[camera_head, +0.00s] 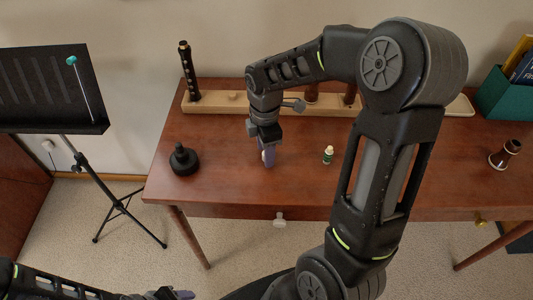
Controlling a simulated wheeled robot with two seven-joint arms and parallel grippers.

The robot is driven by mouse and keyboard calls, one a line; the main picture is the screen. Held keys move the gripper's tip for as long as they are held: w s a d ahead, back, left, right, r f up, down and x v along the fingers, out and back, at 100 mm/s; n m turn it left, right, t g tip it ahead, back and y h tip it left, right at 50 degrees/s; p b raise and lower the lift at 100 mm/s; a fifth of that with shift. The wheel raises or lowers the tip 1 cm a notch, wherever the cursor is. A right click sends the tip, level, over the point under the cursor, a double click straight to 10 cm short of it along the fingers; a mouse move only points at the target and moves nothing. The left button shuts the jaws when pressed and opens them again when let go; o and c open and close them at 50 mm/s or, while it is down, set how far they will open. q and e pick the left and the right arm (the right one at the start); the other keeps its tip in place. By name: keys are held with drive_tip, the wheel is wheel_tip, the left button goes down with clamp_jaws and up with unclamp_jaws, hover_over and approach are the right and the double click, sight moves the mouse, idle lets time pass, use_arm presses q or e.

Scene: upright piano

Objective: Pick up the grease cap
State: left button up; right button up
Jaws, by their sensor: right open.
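My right gripper (267,160) points down at the front middle of the brown desk. Its purple fingers are close to the desk top and open. A small pale spot shows at the fingers; I cannot tell whether it is the grease cap or part of the gripper. A small green and white grease tube (328,155) stands upright on the desk to the right of the gripper, apart from it. I cannot make out whether its pale top is a separate cap. My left gripper (178,294) is low at the bottom edge, off the desk, and only partly in view.
A wooden rack (215,103) runs along the desk's back, with a dark instrument joint (188,72) upright at its left. A black bell-shaped piece (183,160) stands at left. A dark brown piece (505,154) and a teal box (503,100) are at right. A music stand (50,90) is left.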

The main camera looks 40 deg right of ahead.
clamp_jaws()
idle(0.3)
idle(0.3)
wheel_tip(320, 180, up, 10)
idle(0.5)
idle(0.5)
